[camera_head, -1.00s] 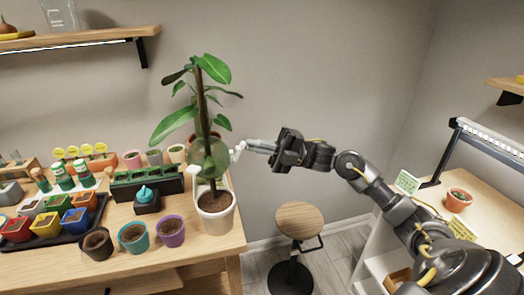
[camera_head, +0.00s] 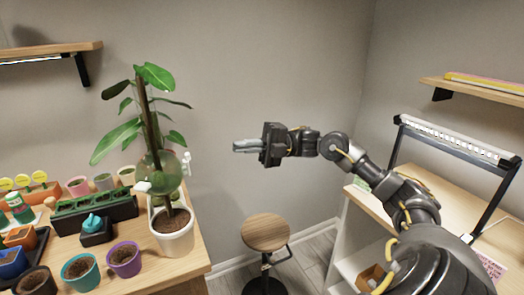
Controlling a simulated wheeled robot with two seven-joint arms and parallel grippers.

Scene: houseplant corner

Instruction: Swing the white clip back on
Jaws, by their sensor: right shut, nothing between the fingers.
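A tall green plant (camera_head: 151,110) stands in a white pot (camera_head: 173,236) at the right end of the wooden table. A clear greenish ball (camera_head: 160,173) sits around its stem. A white clip (camera_head: 187,161) is on the right side of the ball; whether it is fastened is too small to tell. Another white piece (camera_head: 142,187) shows at the ball's lower left. My right gripper (camera_head: 236,147) is shut and empty, in the air to the right of the clip with a clear gap between them. My left gripper is out of view.
Small pots, among them a purple one (camera_head: 124,258), and a dark tray (camera_head: 95,212) crowd the table left of the plant. A wooden stool (camera_head: 267,232) stands below my right gripper. A desk with a lamp (camera_head: 455,138) is at the right. The air around the gripper is free.

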